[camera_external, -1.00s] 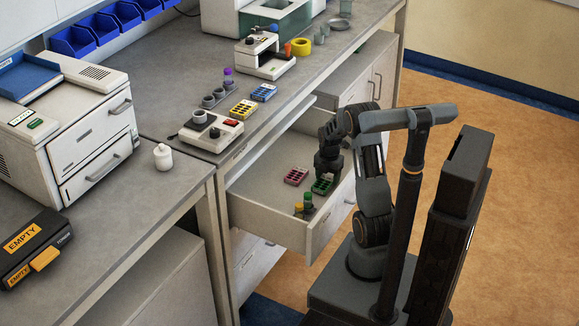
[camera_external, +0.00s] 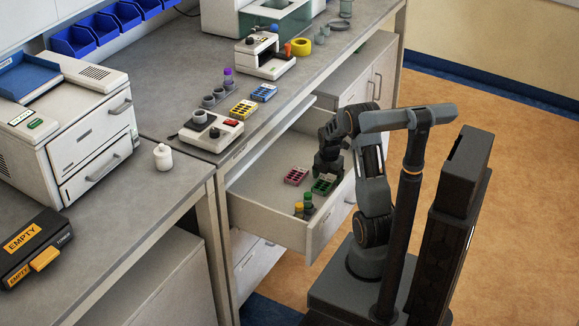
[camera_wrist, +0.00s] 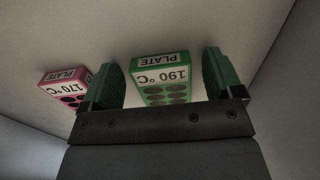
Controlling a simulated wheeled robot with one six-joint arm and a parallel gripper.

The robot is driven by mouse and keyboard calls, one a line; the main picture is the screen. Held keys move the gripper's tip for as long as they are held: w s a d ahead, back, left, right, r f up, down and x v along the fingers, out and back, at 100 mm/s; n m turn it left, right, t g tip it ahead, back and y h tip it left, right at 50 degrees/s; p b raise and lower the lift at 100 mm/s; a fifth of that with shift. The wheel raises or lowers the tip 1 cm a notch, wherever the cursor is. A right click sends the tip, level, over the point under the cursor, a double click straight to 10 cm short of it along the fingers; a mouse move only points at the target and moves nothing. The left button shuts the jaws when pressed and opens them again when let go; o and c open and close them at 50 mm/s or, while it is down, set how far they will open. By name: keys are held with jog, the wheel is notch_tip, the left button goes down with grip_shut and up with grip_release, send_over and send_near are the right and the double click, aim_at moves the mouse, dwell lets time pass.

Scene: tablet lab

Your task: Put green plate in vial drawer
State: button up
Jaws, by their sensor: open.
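The green plate (camera_wrist: 161,82), labelled "PLATE 190 °C", lies on the floor of the open drawer (camera_external: 262,191). It also shows in the external view (camera_external: 323,185). My gripper (camera_wrist: 167,80) is open, with one finger on each side of the green plate. In the external view my gripper (camera_external: 330,168) is just above the plate, inside the drawer. Whether the fingers touch the drawer floor cannot be told.
A pink plate (camera_wrist: 68,84) marked 170 °C lies left of the green one, close to the left finger. The back left of the drawer floor is clear.

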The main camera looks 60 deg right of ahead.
aim_at(328, 178)
notch_tip(328, 178, up, 12)
jog(key=p, duration=0.3)
jog(key=w+a+r+m+t, duration=0.1)
jog(key=a+r+m, duration=0.25)
jog(key=a, duration=0.35)
jog(key=w+a+r+m, duration=0.15)
jog(key=a+m, duration=0.25)
jog(key=a, duration=0.4)
jog(key=s+a+m+t, duration=0.1)
jog(key=s+a+m, duration=0.2)
jog(key=a+m, duration=0.2)
jog(key=s+a+r+m+t, duration=0.1)
jog(key=s+a+m, duration=0.3)
jog(key=a, duration=0.4)
jog(key=shift+s+a+r+m, duration=0.2)
jog(key=shift+a+m, duration=0.15)
jog(key=shift+m, duration=0.4)
jog(key=shift+r, duration=0.1)
